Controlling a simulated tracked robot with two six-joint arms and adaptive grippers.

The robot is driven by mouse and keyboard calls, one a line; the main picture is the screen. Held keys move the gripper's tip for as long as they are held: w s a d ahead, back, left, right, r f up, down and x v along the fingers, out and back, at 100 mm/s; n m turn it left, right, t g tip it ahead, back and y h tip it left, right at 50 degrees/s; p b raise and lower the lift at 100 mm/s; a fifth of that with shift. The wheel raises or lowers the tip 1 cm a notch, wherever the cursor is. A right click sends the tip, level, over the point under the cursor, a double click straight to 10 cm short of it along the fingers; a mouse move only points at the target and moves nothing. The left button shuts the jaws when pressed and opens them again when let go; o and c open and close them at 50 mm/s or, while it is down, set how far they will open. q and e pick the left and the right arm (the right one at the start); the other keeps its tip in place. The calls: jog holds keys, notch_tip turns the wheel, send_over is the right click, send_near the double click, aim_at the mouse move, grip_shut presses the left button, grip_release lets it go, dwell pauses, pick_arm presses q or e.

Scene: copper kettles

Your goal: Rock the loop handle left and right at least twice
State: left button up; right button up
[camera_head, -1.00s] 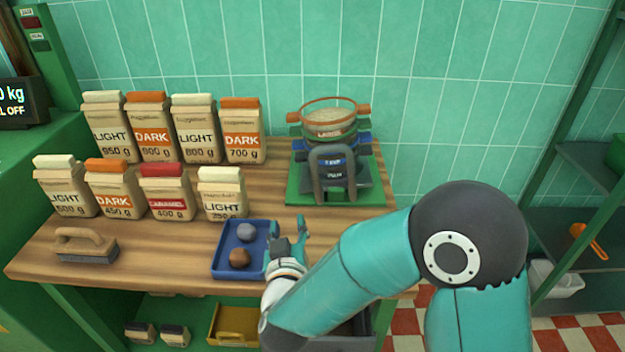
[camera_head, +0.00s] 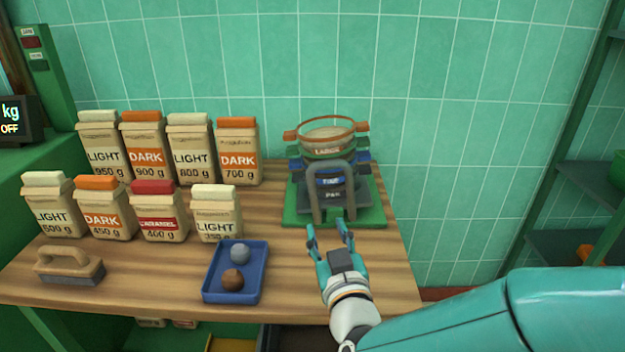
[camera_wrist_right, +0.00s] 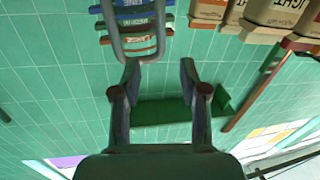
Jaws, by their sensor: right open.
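The grey loop handle (camera_head: 331,166) stands as an upright arch at the front of the sieve stack (camera_head: 328,150). The stack has a copper-rimmed top marked LARGE, with green, blue and grey layers below, on a green base (camera_head: 370,215). My right gripper (camera_head: 327,226) is open and empty in front of the base, with its fingers pointing at the handle. In the right wrist view the loop handle (camera_wrist_right: 140,58) shows beyond the open fingers (camera_wrist_right: 160,64), nearer the left finger. A gap appears to remain between fingers and handle. My left gripper is not in view.
A blue tray (camera_head: 213,284) with two round lumps lies left of my right gripper. Several paper bags (camera_head: 215,218) stand in two rows to the left. A wooden-handled brush (camera_head: 70,264) lies at the front left. The wooden table (camera_head: 395,285) is clear right of the gripper.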

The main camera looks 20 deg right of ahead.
aim_at(313, 192)
jog(key=p+x, duration=0.1)
jog(key=x, duration=1.3)
jog(key=shift+w+d, duration=0.1)
jog(key=shift+w, duration=0.15)
grip_shut()
